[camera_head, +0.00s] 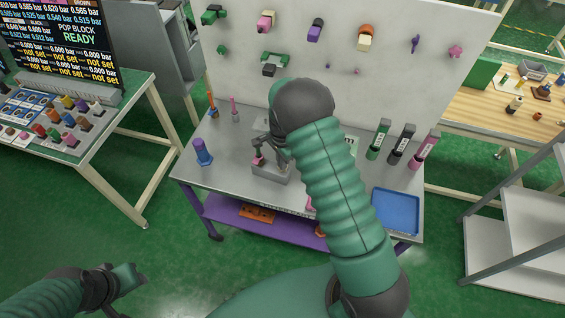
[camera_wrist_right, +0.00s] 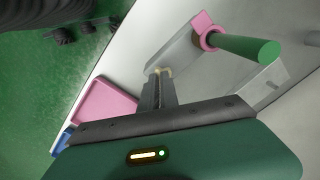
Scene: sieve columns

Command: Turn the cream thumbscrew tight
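A small cream piece (camera_wrist_right: 160,71), likely the thumbscrew, shows right at the tips of my right gripper (camera_wrist_right: 158,84) in the right wrist view. The fingers are close together; whether they press on the cream piece cannot be told. In the head view my right gripper (camera_head: 268,142) is over the grey fixture (camera_head: 271,171) on the bench, and my arm hides part of the area. A pink collar (camera_wrist_right: 205,36) holds a green rod (camera_wrist_right: 246,47) beside the fingers. My left gripper (camera_head: 124,284) is at the lower left, away from the bench, its finger opening unclear.
The metal bench (camera_head: 225,166) carries a blue-purple cylinder (camera_head: 202,152) at left, and a blue tray (camera_head: 396,211) and several upright columns (camera_head: 402,145) at right. A pink tray (camera_wrist_right: 105,103) shows in the wrist view. A white panel (camera_head: 395,85) with hung parts stands behind.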

